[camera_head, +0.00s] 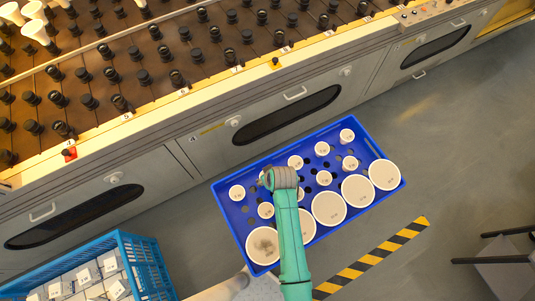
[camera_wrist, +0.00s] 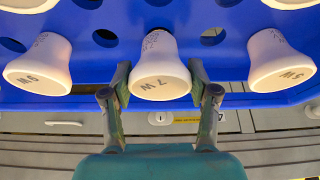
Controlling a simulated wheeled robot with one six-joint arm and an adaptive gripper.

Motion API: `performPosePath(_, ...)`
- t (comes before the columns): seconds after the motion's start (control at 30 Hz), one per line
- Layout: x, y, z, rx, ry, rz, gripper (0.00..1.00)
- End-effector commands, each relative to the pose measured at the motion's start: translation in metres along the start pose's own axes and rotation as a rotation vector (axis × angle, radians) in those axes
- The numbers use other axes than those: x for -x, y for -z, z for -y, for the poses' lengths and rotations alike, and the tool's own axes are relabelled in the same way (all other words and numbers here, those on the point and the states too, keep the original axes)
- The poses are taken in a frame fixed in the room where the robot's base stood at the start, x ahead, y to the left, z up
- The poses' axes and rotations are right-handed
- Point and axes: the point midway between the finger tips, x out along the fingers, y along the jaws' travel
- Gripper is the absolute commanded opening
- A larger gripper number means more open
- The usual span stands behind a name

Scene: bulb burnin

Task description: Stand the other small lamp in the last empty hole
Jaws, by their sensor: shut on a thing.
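My gripper (camera_wrist: 159,84) is shut on a small white lamp marked 7W (camera_wrist: 160,68), with one finger on each side of it. In the head view my gripper (camera_head: 267,181) is over the left part of the blue tray (camera_head: 229,216), and my arm hides part of the tray. The held lamp's lower end is at the blue tray surface; I cannot tell whether it sits in a hole. A small lamp marked 9W (camera_wrist: 40,66) stands to its left and one marked 5W (camera_wrist: 279,62) to its right, both apart from my fingers. Dark empty holes show between them.
Several large round lamps (camera_head: 329,208) line the tray's near side. A burn-in bench (camera_head: 290,95) with rows of black sockets runs behind it. A blue crate (camera_head: 148,262) with white boxes is at lower left.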

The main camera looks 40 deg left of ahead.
Motion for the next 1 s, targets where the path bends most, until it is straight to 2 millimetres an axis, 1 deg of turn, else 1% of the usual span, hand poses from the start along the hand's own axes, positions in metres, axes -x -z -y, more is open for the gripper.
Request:
performPosePath(0.27, -0.006, -0.003, 0.000, 0.000, 0.000, 0.000, 0.24)
performPosePath(0.3, -0.007, -0.003, 0.000, 0.000, 0.000, 0.000, 0.62)
performPosePath(0.37, -0.007, -0.003, 0.000, 0.000, 0.000, 0.000, 0.77)
performPosePath(0.4, -0.007, -0.003, 0.000, 0.000, 0.000, 0.000, 0.87)
performPosePath(0.43, -0.007, -0.003, 0.000, 0.000, 0.000, 0.000, 0.89)
performPosePath(0.77, -0.006, -0.003, 0.000, 0.000, 0.000, -0.001, 0.89)
performPosePath(0.87, 0.000, -0.002, 0.000, 0.000, -0.001, -0.002, 0.89)
performPosePath(1.0, 0.017, -0.003, 0.000, 0.000, -0.001, -0.002, 0.89)
